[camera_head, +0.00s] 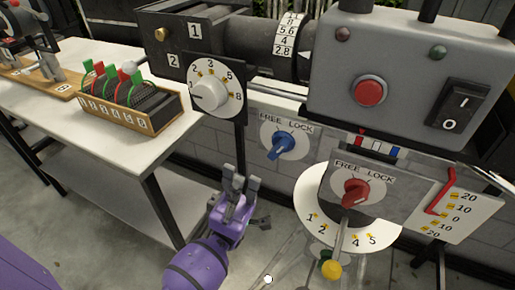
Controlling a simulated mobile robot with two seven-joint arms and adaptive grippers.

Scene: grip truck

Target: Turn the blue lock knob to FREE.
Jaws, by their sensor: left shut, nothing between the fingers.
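The blue lock knob (283,146) sits on a round white dial plate (300,150) with FREE at upper left and LOCK at upper right. Its grip lies slantwise, from lower left to upper right, in line with LOCK at its upper end. I cannot tell for certain which end is the pointer. My left gripper (241,180) is purple with grey fingers, shut and empty. It points upward, below and left of the blue knob, apart from it. My right gripper is not in view.
A red FREE/LOCK knob (356,192) stands right of the blue one, above a numbered dial with a yellow-tipped lever (331,269). A white numbered knob (210,95) is up left. A grey box (400,60) carries a red button (369,91). A white table (105,125) stands left.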

